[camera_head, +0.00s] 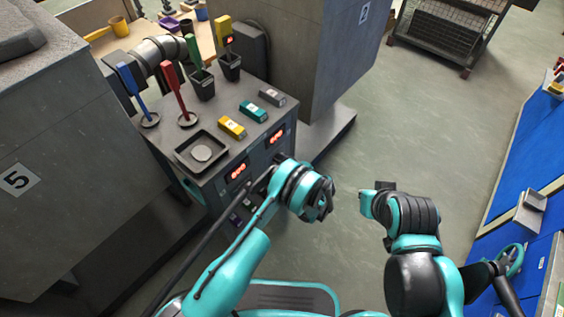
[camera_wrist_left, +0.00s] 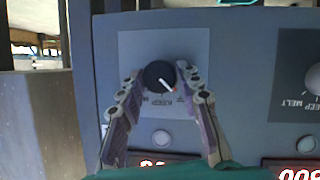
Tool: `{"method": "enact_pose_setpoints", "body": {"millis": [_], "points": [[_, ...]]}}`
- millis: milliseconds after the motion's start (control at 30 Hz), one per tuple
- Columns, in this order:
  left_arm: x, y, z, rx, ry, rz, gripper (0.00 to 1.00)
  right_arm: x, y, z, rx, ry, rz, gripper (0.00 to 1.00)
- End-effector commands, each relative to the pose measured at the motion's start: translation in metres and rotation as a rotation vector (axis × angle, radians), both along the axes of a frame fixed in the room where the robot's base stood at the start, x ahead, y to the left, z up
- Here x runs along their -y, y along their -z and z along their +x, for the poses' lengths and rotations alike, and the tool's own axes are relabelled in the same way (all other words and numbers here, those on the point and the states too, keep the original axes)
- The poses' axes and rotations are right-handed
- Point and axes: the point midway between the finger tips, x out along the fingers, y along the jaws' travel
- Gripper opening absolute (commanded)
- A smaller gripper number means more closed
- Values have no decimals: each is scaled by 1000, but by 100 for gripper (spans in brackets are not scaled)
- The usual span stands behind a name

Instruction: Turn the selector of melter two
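A dark round selector knob (camera_wrist_left: 160,77) with a white pointer line sits on a grey square plate on the cabinet front. The pointer slants toward the lower right in the left wrist view. My left gripper (camera_wrist_left: 159,78) has one finger on each side of the knob, with small gaps seeming to show. In the head view my left wrist is at the cabinet (camera_head: 222,180) front, and its fingers and the knob are mostly hidden. A second knob (camera_wrist_left: 315,78) shows partly at the right edge. My right gripper (camera_head: 375,192) hangs over open floor; its fingers are unclear.
The cabinet has red lit displays (camera_head: 237,172) on its front. On top are a square tray (camera_head: 201,153), blue and red upright tools, dark cups and yellow, teal and grey blocks. A wire cage rack (camera_head: 445,35) stands behind. Floor to the right is clear up to the blue bench (camera_head: 515,190).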

Motion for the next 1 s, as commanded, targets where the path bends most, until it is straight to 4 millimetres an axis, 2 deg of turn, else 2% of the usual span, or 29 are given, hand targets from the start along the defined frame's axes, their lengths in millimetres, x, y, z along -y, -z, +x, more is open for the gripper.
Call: {"method": "enact_pose_setpoints", "body": {"millis": [300, 567, 600, 667, 1000], "points": [[0, -1, 1, -93, -1, 67, 5, 0, 0, 0, 0, 0, 0, 0], [0, -1, 0, -101, -1, 73, 5, 0, 0, 0, 0, 0, 0, 0], [0, -1, 0, -101, -1, 73, 42, 0, 0, 0, 0, 0, 0, 0], [0, -1, 0, -101, -1, 73, 56, 0, 0, 0, 0, 0, 0, 0], [2, -2, -1, -101, 1, 73, 56, 0, 0, 0, 0, 0, 0, 0]]}}
